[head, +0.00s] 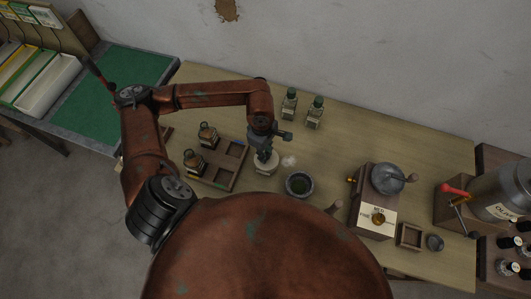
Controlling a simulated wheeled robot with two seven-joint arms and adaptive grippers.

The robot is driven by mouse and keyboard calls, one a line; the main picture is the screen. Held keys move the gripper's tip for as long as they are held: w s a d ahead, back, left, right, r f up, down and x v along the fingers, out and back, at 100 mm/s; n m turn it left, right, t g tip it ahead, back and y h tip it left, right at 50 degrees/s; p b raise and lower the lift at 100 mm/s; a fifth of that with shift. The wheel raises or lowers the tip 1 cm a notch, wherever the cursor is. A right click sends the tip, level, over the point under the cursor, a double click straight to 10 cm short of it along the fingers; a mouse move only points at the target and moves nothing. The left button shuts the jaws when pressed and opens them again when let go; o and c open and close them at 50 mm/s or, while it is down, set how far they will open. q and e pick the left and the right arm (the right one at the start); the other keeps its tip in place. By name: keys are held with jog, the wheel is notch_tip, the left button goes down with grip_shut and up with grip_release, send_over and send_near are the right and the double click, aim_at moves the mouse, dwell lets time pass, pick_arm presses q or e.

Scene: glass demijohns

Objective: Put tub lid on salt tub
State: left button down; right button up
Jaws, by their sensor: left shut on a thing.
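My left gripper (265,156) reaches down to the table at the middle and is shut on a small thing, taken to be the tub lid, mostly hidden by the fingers. A round cream salt tub (267,170) is directly under the fingertips. I cannot tell from this view whether the lid touches the tub's rim. A small white thing (289,162) lies just right of the tub. My right gripper is not in view.
A dark bowl (299,184) stands close to the tub's right. A wooden tray (221,178) with brown bottles is to its left. Two bottles (315,112) stand behind. The table between bottles and box is clear.

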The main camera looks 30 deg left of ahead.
pick_arm(q)
jog(key=c, duration=1.7)
grip_release()
jog(key=shift+o, duration=0.5)
jog(key=shift+o, duration=1.1)
jog(key=shift+a+r+p, duration=0.2)
jog(key=shift+r+p, duration=1.3)
jog(key=shift+r, duration=2.05)
